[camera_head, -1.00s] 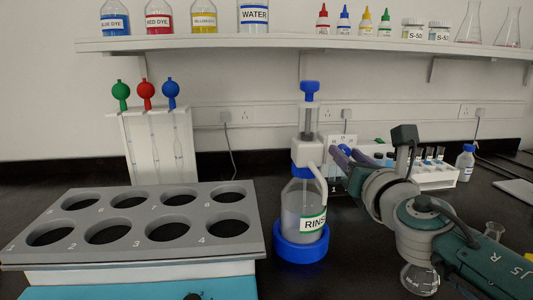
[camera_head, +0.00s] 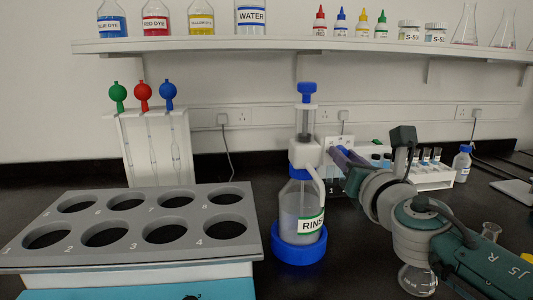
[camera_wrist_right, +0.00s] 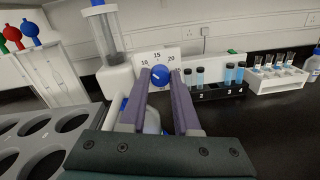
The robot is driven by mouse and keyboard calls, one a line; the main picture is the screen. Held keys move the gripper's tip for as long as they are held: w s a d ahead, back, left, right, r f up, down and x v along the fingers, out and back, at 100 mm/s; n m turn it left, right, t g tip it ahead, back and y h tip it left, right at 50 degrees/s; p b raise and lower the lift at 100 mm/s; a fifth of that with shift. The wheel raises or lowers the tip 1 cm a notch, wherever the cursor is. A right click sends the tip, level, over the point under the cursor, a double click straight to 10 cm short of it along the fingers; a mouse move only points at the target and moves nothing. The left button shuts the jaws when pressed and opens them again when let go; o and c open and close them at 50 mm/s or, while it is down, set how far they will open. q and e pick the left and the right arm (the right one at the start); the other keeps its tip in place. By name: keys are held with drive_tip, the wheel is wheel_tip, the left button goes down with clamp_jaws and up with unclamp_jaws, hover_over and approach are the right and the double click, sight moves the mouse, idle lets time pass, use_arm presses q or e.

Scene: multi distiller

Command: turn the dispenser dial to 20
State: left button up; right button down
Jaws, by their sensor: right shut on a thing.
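The dispenser (camera_head: 306,158) stands on a bottle labelled RINSE (camera_head: 301,212), which sits upright in a blue base (camera_head: 299,246). In the right wrist view its blue dial (camera_wrist_right: 160,75) has a white mark and sits before a white scale plate (camera_wrist_right: 158,54) reading 10, 15 and 20. The mark's exact reading is too small to tell. My right gripper (camera_wrist_right: 160,82) is shut on the dial, one purple finger on each side. In the head view the right gripper (camera_head: 345,157) reaches the dispenser from the right, and the dial is hidden there. My left gripper is not in view.
A grey rack with numbered holes (camera_head: 130,232) stands left of the dispenser. Pipettes with coloured bulbs (camera_head: 143,95) hang on a white stand behind. Vial racks (camera_wrist_right: 277,80) stand to the right. A round flask (camera_head: 418,279) is below my right arm. A shelf (camera_head: 250,44) runs above.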

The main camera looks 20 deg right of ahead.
drive_tip(key=shift+m+y+b, duration=0.4)
drive_tip(key=shift+m+b, duration=0.3)
drive_tip(key=shift+m, duration=7.7)
drive_tip(key=c, duration=0.9)
unclamp_jaws()
drive_tip(key=shift+s, duration=0.15)
